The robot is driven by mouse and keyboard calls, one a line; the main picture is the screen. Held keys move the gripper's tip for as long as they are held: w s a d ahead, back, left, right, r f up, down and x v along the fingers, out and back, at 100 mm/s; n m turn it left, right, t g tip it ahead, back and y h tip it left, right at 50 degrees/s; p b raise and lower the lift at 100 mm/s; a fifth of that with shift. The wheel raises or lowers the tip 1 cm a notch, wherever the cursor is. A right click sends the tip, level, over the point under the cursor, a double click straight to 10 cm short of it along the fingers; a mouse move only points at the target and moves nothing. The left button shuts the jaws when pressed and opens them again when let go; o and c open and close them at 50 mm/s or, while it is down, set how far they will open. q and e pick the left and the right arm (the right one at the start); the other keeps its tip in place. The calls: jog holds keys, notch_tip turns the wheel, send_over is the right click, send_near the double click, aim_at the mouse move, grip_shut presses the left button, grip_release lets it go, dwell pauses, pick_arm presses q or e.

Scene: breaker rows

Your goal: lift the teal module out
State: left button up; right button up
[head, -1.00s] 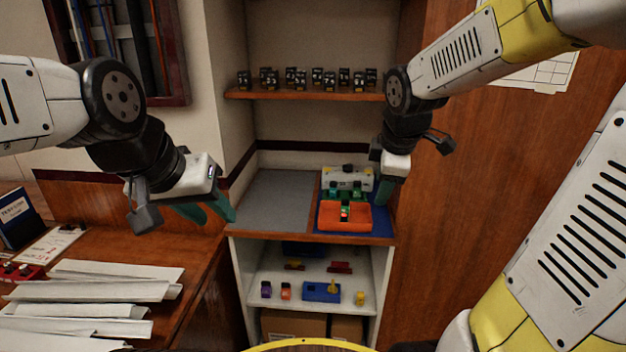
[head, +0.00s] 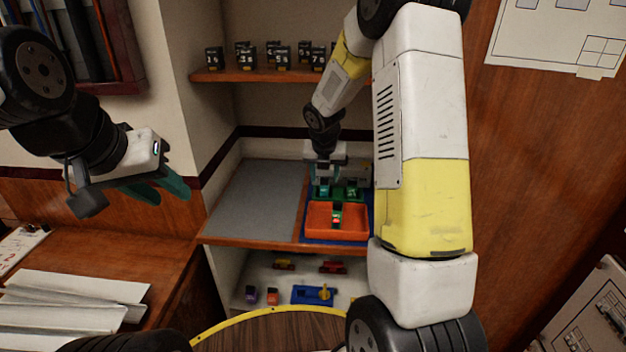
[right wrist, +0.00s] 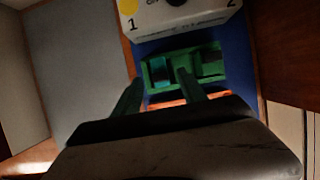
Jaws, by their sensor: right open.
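The teal module (head: 323,190) sits in the left part of a green holder (head: 338,193) on the shelf; it also shows in the right wrist view (right wrist: 161,68). My right gripper (head: 324,183) is over the left part of the holder, pointing down. In the right wrist view its fingers (right wrist: 158,82) are apart, with the teal module ahead, between their tips. I cannot tell how far above the module they are. A darker green module (right wrist: 211,63) sits to the right in the holder. My left gripper (head: 160,189) hangs open and empty at the left, away from the shelf.
An orange tray (head: 318,233) with a green and red piece stands in front of the holder. A pale labelled box (right wrist: 180,18) stands behind it. A grey mat (head: 255,205) at left is bare. Black numbered blocks line the upper shelf (head: 260,75).

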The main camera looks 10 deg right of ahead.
aim_at(324, 179)
jog(key=shift+w+x, duration=0.25)
jog(key=shift+x, duration=1.7)
jog(key=shift+r, duration=0.1)
grip_shut()
jog(key=shift+r, duration=0.1)
jog(key=shift+a+r, duration=0.1)
jog(key=shift+r, duration=0.45)
notch_tip(324, 179, up, 5)
jog(key=shift+r, duration=0.15)
jog(key=w+a+r, duration=0.1)
jog(key=a+r, duration=0.1)
jog(key=a, duration=0.7)
jog(key=w+a+r, duration=0.2)
jog(key=a+r, duration=0.1)
jog(key=a, duration=0.7)
jog(key=shift+w+r, duration=0.2)
jog(key=shift+w, duration=0.1)
